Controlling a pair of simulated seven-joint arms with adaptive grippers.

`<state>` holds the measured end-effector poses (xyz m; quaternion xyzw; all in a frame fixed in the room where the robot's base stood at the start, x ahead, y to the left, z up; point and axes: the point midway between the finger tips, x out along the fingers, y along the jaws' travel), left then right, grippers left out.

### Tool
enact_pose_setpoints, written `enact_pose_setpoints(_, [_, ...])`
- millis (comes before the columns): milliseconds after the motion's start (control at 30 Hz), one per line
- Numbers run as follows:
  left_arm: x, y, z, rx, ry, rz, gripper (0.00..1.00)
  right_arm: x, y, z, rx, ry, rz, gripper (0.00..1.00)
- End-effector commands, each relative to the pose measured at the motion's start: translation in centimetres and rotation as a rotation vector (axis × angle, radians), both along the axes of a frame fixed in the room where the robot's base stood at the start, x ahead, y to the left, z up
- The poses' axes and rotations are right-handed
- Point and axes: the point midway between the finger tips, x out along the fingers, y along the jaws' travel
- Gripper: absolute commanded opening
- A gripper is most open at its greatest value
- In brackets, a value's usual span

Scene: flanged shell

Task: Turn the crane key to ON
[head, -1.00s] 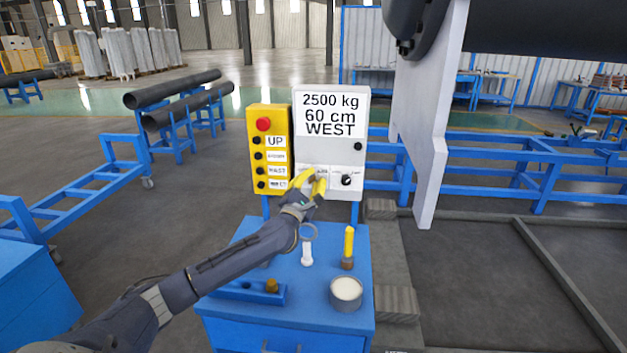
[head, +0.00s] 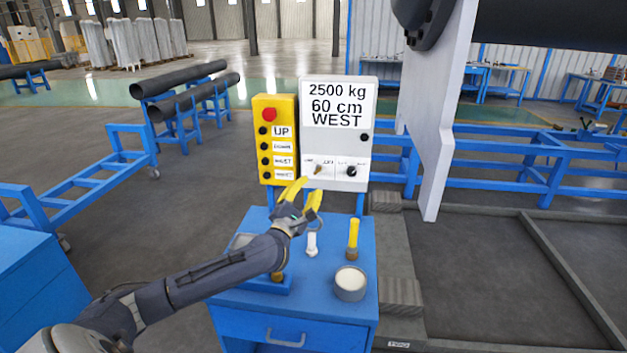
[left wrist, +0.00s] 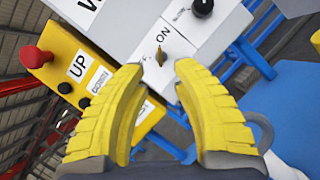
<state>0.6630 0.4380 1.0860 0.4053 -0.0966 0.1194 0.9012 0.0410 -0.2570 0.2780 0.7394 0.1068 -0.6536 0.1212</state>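The brass crane key (head: 318,169) sits in a small white switch plate low on the grey panel (head: 338,142). In the left wrist view the key (left wrist: 160,55) is close to the word ON. It appears tilted toward that word; the other label is partly hidden by a finger. My left gripper (head: 305,190) has yellow fingers and is below and left of the key, apart from it. In the left wrist view the gripper (left wrist: 160,80) is open with nothing between its fingers. My right gripper is not in view.
A black knob (head: 352,171) is right of the key. A yellow button box (head: 275,140) with a red button (head: 269,114) stands left. A large pale plate (head: 435,120) hangs at right.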

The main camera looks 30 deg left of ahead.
Motion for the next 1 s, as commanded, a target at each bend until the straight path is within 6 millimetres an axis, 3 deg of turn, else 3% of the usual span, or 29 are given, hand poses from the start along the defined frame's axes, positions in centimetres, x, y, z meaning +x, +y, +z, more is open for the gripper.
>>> enact_pose_setpoints(333, [-2.9,-0.4,-0.8,-0.001,0.000,0.000,0.27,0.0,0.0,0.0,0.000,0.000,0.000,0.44])
enact_pose_setpoints(1000, [-3.4,-1.0,-0.9,0.017,-0.004,-0.009,0.27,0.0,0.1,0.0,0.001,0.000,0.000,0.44])
